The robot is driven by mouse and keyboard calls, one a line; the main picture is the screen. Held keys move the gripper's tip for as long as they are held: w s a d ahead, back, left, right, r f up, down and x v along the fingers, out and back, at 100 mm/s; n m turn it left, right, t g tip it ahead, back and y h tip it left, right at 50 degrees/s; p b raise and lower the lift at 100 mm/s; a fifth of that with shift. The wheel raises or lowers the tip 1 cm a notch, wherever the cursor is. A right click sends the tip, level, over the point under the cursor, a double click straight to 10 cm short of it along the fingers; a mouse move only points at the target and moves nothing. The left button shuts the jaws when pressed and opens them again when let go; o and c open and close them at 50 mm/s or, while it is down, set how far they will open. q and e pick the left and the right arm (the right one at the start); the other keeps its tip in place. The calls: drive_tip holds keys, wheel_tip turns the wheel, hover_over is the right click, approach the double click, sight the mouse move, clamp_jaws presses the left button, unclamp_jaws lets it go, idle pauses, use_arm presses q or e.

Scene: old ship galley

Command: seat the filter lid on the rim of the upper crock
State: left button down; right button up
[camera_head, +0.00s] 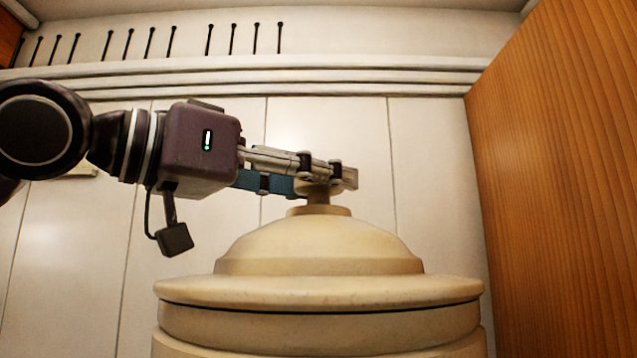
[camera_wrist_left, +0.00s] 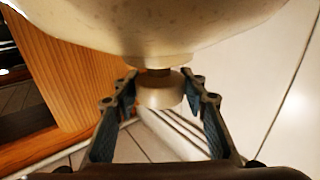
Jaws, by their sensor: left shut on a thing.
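The filter lid (camera_head: 318,245) is a cream dome with a wide flange and a short knob (camera_head: 318,197) on top. It appears level over the upper crock (camera_head: 320,327), whose top band shows at the bottom of the head view. A thin dark line runs between flange and crock; I cannot tell whether they touch all round. My left gripper (camera_head: 332,178) comes in level from the left and is shut on the knob. In the left wrist view, the fingers (camera_wrist_left: 160,85) stand either side of the knob (camera_wrist_left: 160,92), with the lid (camera_wrist_left: 160,30) beyond. My right gripper is not in view.
A wooden panel (camera_head: 565,170) rises close on the right of the crock. A pale panelled wall (camera_head: 430,160) stands behind, with a ledge (camera_head: 370,77) and a row of dark pegs above. There is free room above the lid.

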use_arm(q)
drive_tip(key=c, duration=1.4)
unclamp_jaws()
drive_tip(key=shift+f, duration=0.15)
drive_tip(key=shift+c, duration=0.2)
drive_tip(key=o, duration=0.3)
drive_tip(key=shift+s, duration=0.15)
drive_tip(key=shift+o, duration=0.2)
drive_tip(key=shift+f, duration=0.2)
drive_tip(key=shift+a+r, duration=0.1)
drive_tip(key=shift+a, duration=0.15)
drive_tip(key=v, duration=1.1)
drive_tip(key=shift+s+a+r, duration=0.1)
drive_tip(key=shift+s+a, duration=0.1)
drive_tip(key=shift+s, duration=0.1)
